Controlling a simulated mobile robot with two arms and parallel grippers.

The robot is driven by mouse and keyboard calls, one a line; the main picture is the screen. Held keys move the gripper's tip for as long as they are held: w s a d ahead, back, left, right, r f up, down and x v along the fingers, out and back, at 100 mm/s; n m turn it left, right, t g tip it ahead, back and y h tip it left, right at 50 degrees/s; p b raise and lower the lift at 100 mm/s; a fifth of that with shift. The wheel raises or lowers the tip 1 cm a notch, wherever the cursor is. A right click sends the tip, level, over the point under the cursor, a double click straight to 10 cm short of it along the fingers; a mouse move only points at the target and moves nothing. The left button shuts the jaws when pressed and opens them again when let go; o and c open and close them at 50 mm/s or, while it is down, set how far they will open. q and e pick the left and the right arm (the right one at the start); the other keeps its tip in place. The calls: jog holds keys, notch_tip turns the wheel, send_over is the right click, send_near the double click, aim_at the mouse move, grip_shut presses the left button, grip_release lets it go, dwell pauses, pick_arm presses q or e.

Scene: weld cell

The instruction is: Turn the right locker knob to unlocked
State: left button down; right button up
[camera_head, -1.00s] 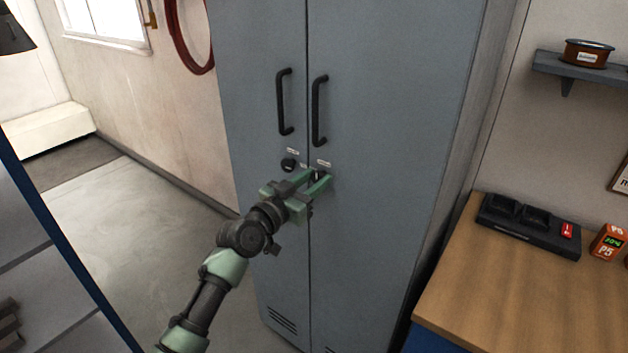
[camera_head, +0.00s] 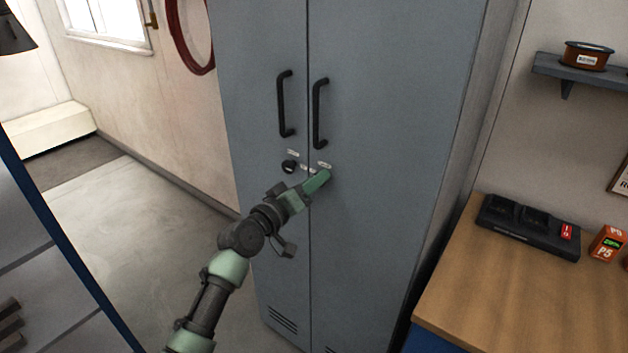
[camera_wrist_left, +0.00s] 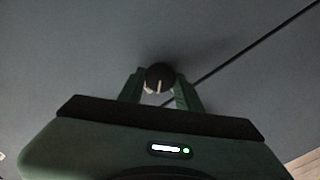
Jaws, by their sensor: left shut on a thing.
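The grey locker (camera_head: 375,200) has two doors, each with a black bar handle. The left locker knob (camera_head: 289,167) is dark and round, below its small label. The right locker knob is hidden behind my left gripper (camera_head: 319,181) in the head view. In the left wrist view the right knob (camera_wrist_left: 159,77) is black with a pale mark, between the fingers of my left gripper (camera_wrist_left: 160,90). The left gripper is shut on this knob, and its fingers look rolled relative to the door. My right gripper is not in view.
A wooden bench (camera_head: 520,300) with a black charger dock (camera_head: 527,226) and an orange box (camera_head: 608,243) stands right of the locker. A wall shelf (camera_head: 585,70) holds a spool. The floor (camera_head: 130,220) left of the locker is clear.

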pick_arm(q)
jog(key=n+p, duration=0.2)
jog(key=n, duration=0.7)
jog(key=shift+f+p, duration=0.2)
jog(key=shift+p, duration=0.1)
jog(key=shift+n, duration=0.4)
jog(key=c, duration=1)
grip_release()
jog(key=v, duration=0.8)
jog(key=shift+b, duration=0.45)
jog(key=shift+w, duration=0.1)
